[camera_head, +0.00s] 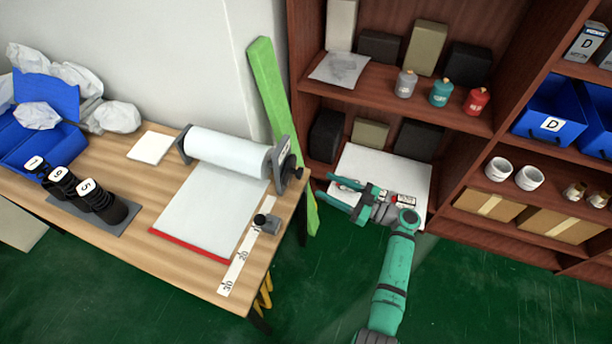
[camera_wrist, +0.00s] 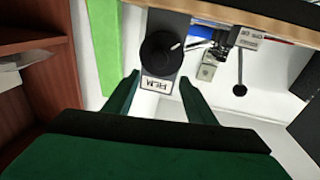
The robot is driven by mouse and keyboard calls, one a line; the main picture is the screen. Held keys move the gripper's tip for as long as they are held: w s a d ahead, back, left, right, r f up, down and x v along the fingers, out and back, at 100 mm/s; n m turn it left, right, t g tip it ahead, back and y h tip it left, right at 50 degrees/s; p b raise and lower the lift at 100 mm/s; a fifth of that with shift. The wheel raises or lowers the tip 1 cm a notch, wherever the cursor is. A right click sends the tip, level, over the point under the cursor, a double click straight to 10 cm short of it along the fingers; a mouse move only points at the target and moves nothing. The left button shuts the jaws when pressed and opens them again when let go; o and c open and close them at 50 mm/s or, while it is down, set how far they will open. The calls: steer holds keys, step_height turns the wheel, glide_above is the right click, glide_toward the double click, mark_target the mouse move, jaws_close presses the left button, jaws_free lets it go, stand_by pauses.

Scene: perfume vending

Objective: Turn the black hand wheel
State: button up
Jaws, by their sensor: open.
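The black hand wheel (camera_head: 291,167) is on the right end bracket of the white film roll (camera_head: 228,152) at the table's right edge. In the wrist view, the wheel (camera_wrist: 160,53) is a round black knob above a "FILM" label (camera_wrist: 158,84). My gripper (camera_head: 324,185) is to the right of the wheel, pointing left toward the bracket, with a gap between. In the wrist view, my gripper's two green fingers (camera_wrist: 160,82) are spread and empty, with the label between their tips and the wheel just beyond.
A green board (camera_head: 268,90) leans on the wall behind the bracket. A brown shelf (camera_head: 390,95) with bottles stands behind my arm.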

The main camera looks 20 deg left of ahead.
mark_target(302, 175)
steer(key=shift+h, duration=0.3)
steer(key=a, duration=0.3)
steer(key=w+a, duration=0.1)
steer(key=a, duration=0.2)
steer(key=w+a, duration=0.1)
steer(key=a, duration=0.2)
steer(key=shift+w+a+f, duration=0.1)
steer(key=shift+f, duration=0.2)
steer(key=c, duration=1)
